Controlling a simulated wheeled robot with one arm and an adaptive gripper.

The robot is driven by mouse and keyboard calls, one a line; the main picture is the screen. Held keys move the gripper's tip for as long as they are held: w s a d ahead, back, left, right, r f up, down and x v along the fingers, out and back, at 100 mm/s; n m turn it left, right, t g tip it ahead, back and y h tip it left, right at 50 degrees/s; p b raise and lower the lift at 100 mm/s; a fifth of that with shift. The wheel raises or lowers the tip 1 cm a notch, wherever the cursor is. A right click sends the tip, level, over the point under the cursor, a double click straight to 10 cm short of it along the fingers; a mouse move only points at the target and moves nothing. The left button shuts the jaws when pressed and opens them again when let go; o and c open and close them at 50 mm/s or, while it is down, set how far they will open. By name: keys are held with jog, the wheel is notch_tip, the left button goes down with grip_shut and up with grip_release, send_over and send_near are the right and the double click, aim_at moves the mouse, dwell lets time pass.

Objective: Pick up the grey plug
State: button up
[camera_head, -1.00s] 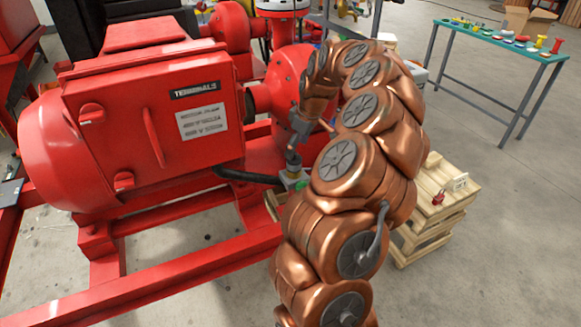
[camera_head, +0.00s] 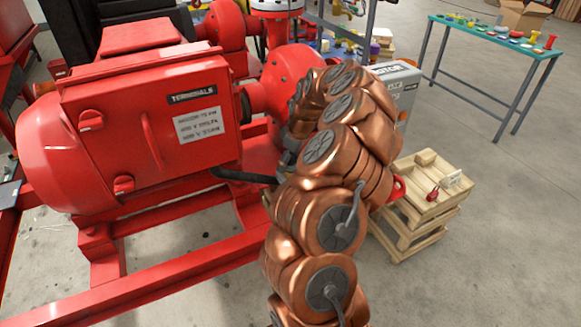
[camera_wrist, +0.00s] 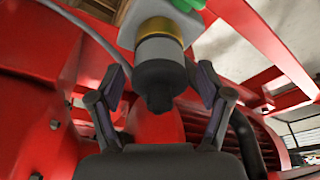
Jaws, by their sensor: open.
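The grey plug (camera_wrist: 160,76) shows in the wrist view as a dark grey, stepped cylinder with a narrower nub. It joins a gold ring and a pale body with green at the top edge. My gripper (camera_wrist: 160,92) is open, with one finger on each side of the plug and visible gaps to both. In the head view my copper arm hides the gripper and most of the area around the plug.
The red motor (camera_head: 150,130) and its red base frame stand close to my arm. A black hose (camera_head: 243,176) runs toward the hidden area. A wooden crate (camera_head: 392,232) and a grey box (camera_head: 400,85) are to the right. A teal table (camera_head: 505,45) is farther back.

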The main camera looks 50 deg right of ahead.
jog(key=c, duration=1.4)
jog(key=shift+r, duration=0.1)
jog(key=shift+r+b, duration=0.7)
jog(key=shift+r, duration=0.85)
jog(key=shift+s+a+r, duration=0.1)
jog(key=shift+s+r, duration=0.05)
jog(key=s+a+b, duration=0.1)
jog(key=s+a, duration=0.2)
jog(key=s, duration=0.1)
jog(key=s+a+r+b, duration=0.1)
jog(key=s+a, duration=0.1)
jog(key=s, duration=0.2)
jog(key=s+a+b, duration=0.2)
jog(key=s+a, duration=0.1)
jog(key=s, duration=0.2)
jog(key=shift+a+r, duration=0.2)
jog(key=shift+a, duration=0.15)
